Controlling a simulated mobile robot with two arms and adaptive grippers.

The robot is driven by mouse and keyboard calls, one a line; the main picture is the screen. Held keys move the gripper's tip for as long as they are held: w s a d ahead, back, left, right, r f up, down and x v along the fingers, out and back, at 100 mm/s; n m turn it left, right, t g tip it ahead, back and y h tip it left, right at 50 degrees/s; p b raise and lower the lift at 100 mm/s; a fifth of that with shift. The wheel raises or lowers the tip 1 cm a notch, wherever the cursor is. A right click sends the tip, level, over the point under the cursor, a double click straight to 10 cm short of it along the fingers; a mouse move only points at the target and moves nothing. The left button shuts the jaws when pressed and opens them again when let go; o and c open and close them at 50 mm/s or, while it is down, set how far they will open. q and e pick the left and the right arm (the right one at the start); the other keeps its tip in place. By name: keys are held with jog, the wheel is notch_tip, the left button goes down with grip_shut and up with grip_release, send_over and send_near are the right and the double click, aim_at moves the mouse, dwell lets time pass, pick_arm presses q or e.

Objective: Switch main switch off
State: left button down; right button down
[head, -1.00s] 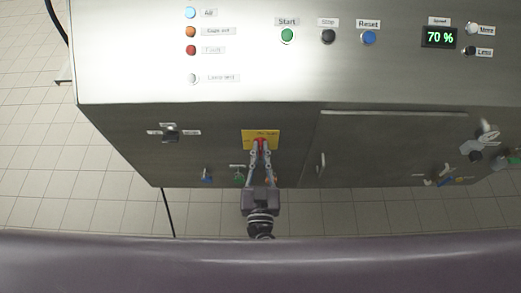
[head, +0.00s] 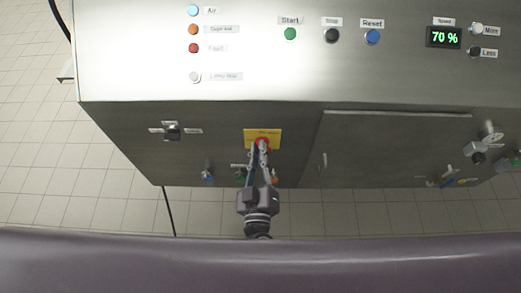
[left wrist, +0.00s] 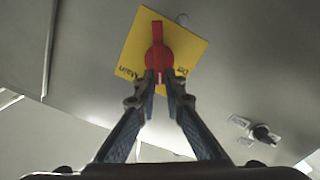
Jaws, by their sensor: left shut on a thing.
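The main switch is a red rotary handle (head: 262,142) on a yellow plate (head: 275,134), on the front face of the steel cabinet. In the left wrist view the red handle (left wrist: 157,50) sits on the yellow plate (left wrist: 190,46), which looks tilted and has its lettering upside down. My left gripper (head: 262,153) reaches up to the switch from below. In the left wrist view its fingertips (left wrist: 163,82) are shut on the lower end of the red handle. The fingers hide part of the plate. My right gripper is not in view.
A small black switch (head: 172,132) is left of the main switch; a cabinet door (head: 390,150) is to its right. Blue (head: 207,174) and green (head: 241,177) fittings sit below. Buttons and a 70 % display (head: 443,37) are on the top panel. Fittings (head: 478,150) stick out at the right.

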pick_arm(q)
jog(key=n, duration=0.2)
jog(key=n+b, duration=0.1)
jog(key=shift+a+f+n, duration=0.25)
jog(key=shift+f+n, duration=0.05)
jog(key=shift+n, duration=0.1)
jog(key=n, duration=0.1)
jog(key=n+b, duration=0.1)
jog(key=shift+a+f+n, duration=0.15)
jog(key=shift+f+n, duration=0.1)
jog(key=shift+n, duration=0.05)
jog(key=n+b, duration=0.1)
jog(key=n, duration=0.2)
jog(key=shift+a+f+b, duration=0.1)
jog(key=shift+f+b, duration=0.15)
jog(key=shift+b, duration=0.1)
jog(key=shift+f+n+b, duration=0.1)
jog(key=shift+n+b, duration=0.4)
jog(key=shift+n, duration=0.7)
jog(key=c, duration=2)
grip_release()
